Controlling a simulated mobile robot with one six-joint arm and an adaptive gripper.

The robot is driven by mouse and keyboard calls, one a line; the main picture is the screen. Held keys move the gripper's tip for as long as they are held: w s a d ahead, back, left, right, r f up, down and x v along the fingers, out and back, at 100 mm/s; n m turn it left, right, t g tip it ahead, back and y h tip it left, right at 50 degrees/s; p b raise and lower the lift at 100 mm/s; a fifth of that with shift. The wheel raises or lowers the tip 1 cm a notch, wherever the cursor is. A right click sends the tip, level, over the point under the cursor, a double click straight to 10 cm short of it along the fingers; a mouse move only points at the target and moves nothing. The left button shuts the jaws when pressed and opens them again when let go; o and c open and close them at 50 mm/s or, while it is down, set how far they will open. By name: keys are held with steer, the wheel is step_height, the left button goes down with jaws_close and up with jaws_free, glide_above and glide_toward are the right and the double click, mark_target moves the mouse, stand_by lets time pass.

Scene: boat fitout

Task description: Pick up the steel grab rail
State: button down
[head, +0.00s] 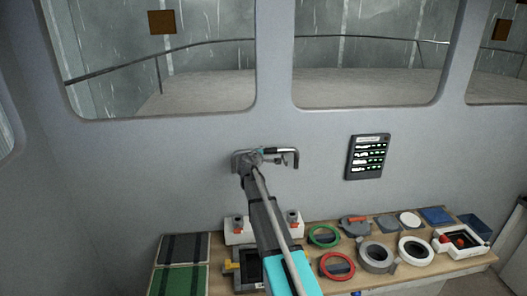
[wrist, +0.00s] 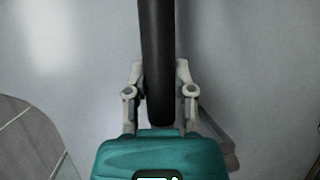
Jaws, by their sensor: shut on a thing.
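The steel grab rail (head: 293,151) is a short grey bar with bent ends, seen in the head view in front of the grey wall below the windows. My gripper (head: 254,157) is shut on it, nearer its left end, and hides part of it. In the wrist view a dark bar, the rail (wrist: 156,45), runs up between the two fingers of my gripper (wrist: 159,80). I cannot tell whether the rail touches the wall.
A dark panel with lit rows (head: 367,157) is on the wall to the right. Below, a wooden bench (head: 335,219) carries rings, round fittings, trays and boxes. Dark and green mats (head: 178,280) lie at its left.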

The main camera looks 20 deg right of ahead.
steer(key=s+a+r+p, duration=0.3)
steer(key=s+r+p, duration=0.4)
steer(key=s, duration=0.4)
steer(key=shift+s+a+r, duration=0.3)
steer(key=shift+a+r, duration=0.1)
